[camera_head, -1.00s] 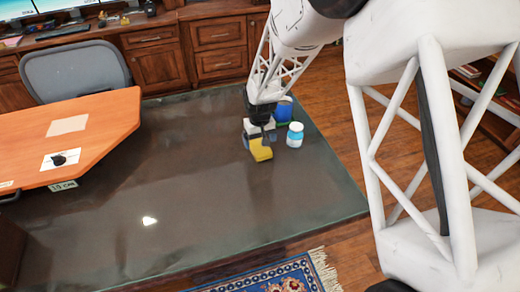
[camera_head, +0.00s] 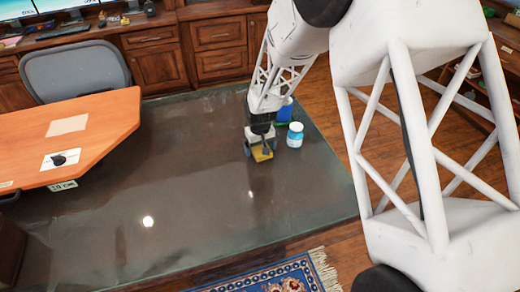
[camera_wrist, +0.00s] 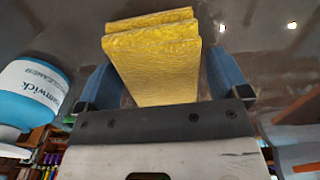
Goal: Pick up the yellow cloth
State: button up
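The yellow cloth (camera_head: 262,155), a folded block, is at the dark glossy surface (camera_head: 200,200), right of its middle. In the wrist view the cloth (camera_wrist: 155,60) shows large between the two blue fingers. My gripper (camera_head: 259,150) points down over the cloth and hides part of it in the head view. In the wrist view my gripper (camera_wrist: 165,85) is open, with one finger on each side of the cloth and narrow gaps beside it. Whether the cloth touches the palm cannot be told.
A white and blue cleaner bottle (camera_head: 295,135) stands close to the right of my gripper; it also shows in the wrist view (camera_wrist: 32,92). A blue container (camera_head: 285,110) is just behind. An orange desk (camera_head: 70,135) is at left. The surface's front and left are clear.

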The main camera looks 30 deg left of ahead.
jog(key=c, duration=1)
jog(key=shift+o, duration=0.2)
jog(key=shift+r, duration=0.1)
jog(key=shift+r, duration=0.65)
notch_tip(320, 180, up, 2)
jog(key=shift+r, duration=0.1)
jog(key=s+d, duration=0.3)
jog(key=s, duration=0.1)
jog(key=s+d+r, duration=0.1)
jog(key=s+d, duration=0.6)
jog(key=s, duration=0.1)
jog(key=shift+d+r, duration=0.15)
jog(key=shift+d, duration=0.1)
